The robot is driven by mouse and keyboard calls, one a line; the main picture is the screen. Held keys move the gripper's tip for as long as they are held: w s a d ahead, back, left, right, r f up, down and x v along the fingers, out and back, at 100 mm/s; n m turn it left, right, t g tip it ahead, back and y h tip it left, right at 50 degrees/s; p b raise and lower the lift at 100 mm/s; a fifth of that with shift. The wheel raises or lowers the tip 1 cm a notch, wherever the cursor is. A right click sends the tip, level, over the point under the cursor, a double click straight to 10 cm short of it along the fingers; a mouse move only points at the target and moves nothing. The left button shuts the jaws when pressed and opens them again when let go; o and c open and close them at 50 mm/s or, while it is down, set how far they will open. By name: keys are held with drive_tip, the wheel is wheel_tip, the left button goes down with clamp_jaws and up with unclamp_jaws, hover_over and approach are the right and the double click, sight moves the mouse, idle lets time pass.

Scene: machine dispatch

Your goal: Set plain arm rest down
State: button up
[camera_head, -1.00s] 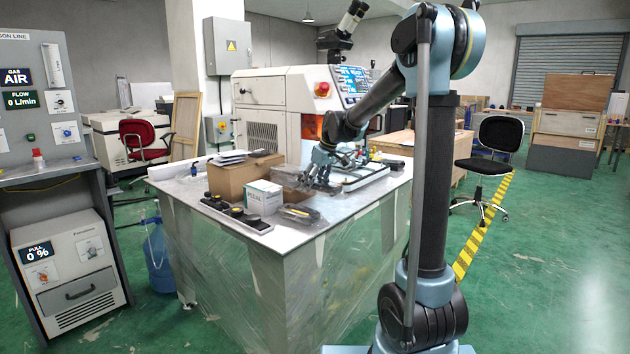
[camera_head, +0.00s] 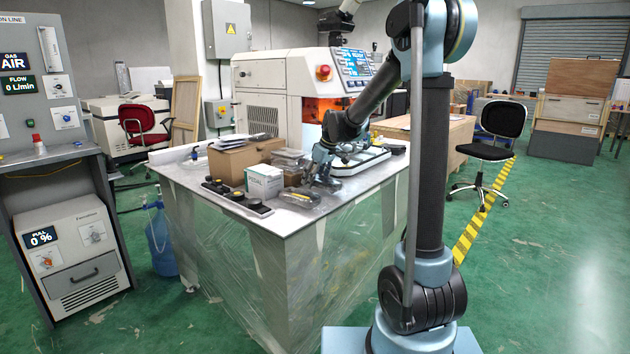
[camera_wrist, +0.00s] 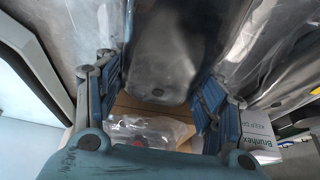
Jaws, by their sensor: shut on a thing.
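My gripper (camera_wrist: 160,85) is shut on a dark grey, smooth, rounded-edged piece, the plain arm rest (camera_wrist: 165,45), which runs out of the top of the wrist view. The blue ribbed fingers lie on its left and right sides. In the head view my gripper (camera_head: 325,178) is low over the front right part of the white table (camera_head: 335,205). The held arm rest is hard to make out there, and I cannot tell whether it touches the table.
A clear-wrapped dark part (camera_head: 300,198) lies left of my gripper, near the table's front edge. A white carton (camera_head: 263,182), a brown box (camera_head: 232,160) and a black knob panel (camera_head: 236,198) stand farther left. A white-rimmed tray (camera_head: 362,162) is behind on the right.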

drive_tip(key=shift+f, duration=0.45)
idle(0.3)
drive_tip(key=o, duration=1.4)
